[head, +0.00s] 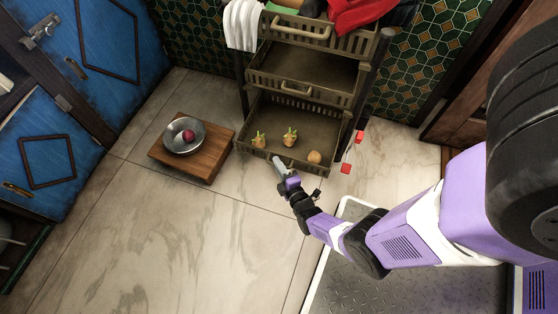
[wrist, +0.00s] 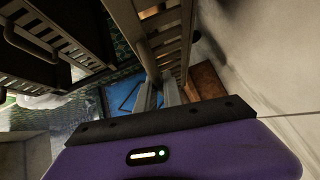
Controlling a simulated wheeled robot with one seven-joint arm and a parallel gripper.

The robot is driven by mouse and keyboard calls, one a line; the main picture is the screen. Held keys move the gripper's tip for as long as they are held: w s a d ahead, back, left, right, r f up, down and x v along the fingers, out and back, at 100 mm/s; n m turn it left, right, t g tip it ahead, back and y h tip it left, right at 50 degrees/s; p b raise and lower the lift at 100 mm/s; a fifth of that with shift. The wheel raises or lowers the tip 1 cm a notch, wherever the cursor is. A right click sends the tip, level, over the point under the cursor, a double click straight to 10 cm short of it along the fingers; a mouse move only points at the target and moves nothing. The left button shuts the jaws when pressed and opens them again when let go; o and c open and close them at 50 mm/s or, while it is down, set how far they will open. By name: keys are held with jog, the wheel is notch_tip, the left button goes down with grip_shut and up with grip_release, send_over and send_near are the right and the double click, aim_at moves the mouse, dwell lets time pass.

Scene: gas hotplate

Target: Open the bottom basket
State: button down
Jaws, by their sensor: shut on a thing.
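The bottom basket (head: 308,124) of the dark slatted rack stands well forward of the middle basket, its inside visible from above. It holds two leafy root vegetables (head: 290,137) and a round tan one (head: 314,157). My gripper (head: 278,163) is at the middle of its front wall, where the handle is hidden by the fingers. In the wrist view my gripper (wrist: 158,96) is shut on the handle bar, close to the basket's slatted side (wrist: 168,28).
The middle basket (head: 300,72) is above, and the top basket (head: 310,35) holds a red cloth. A wooden board (head: 212,165) with a metal bowl (head: 184,146) lies left of the rack. Red blocks (head: 346,168) lie right. Floor in front is clear.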

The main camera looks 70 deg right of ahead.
jog(key=shift+a, duration=0.1)
jog(key=c, duration=1.5)
grip_release()
jog(key=p+v, duration=0.3)
jog(key=v, duration=0.4)
jog(key=shift+s+a, duration=0.2)
jog(key=shift+s, duration=0.15)
